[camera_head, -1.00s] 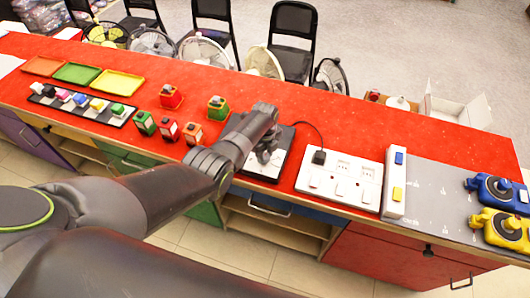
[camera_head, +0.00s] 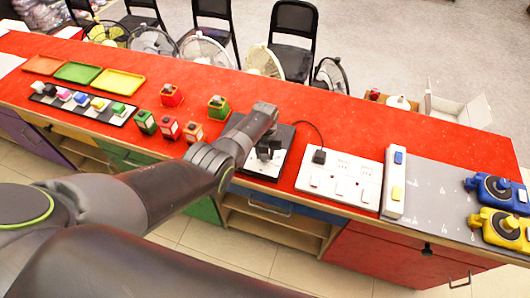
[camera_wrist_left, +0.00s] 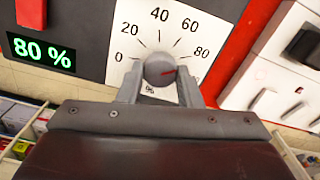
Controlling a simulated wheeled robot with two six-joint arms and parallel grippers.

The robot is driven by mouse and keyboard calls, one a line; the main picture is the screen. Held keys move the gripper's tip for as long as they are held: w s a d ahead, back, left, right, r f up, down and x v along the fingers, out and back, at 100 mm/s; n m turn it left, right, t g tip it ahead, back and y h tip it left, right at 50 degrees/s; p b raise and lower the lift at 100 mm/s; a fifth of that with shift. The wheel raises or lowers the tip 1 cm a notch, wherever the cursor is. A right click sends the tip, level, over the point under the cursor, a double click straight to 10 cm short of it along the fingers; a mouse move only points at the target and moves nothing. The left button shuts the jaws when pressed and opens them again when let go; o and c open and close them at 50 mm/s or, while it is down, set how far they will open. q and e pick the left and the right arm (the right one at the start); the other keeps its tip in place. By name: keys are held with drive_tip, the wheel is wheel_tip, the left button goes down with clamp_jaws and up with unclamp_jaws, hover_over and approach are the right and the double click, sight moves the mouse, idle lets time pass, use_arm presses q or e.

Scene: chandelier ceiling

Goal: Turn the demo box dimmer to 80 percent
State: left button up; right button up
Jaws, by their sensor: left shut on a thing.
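The demo box (camera_head: 288,148) is a dark panel on the red counter, partly hidden by my left arm in the head view. In the left wrist view it shows a white dial plate (camera_wrist_left: 130,42) marked from 0 to 80, a green display (camera_wrist_left: 41,52) reading 80 %, and a red switch (camera_wrist_left: 31,13). My right gripper is out of view.
A white socket strip (camera_head: 342,180) with a plugged-in black adapter (camera_head: 319,157) lies to the right. Small colored blocks (camera_head: 169,128) stand to the left. Blue and yellow devices (camera_head: 499,228) are at the far right. Red counter behind the box is clear.

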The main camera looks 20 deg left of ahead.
sight(265, 156)
use_arm(q)
drive_tip(key=shift+m, duration=0.6)
drive_tip(key=o, duration=1)
drive_tip(key=shift+r, duration=0.15)
drive_tip(key=shift+r, duration=0.6)
wheel_tip(265, 156, up, 16)
drive_tip(key=shift+b, duration=0.85)
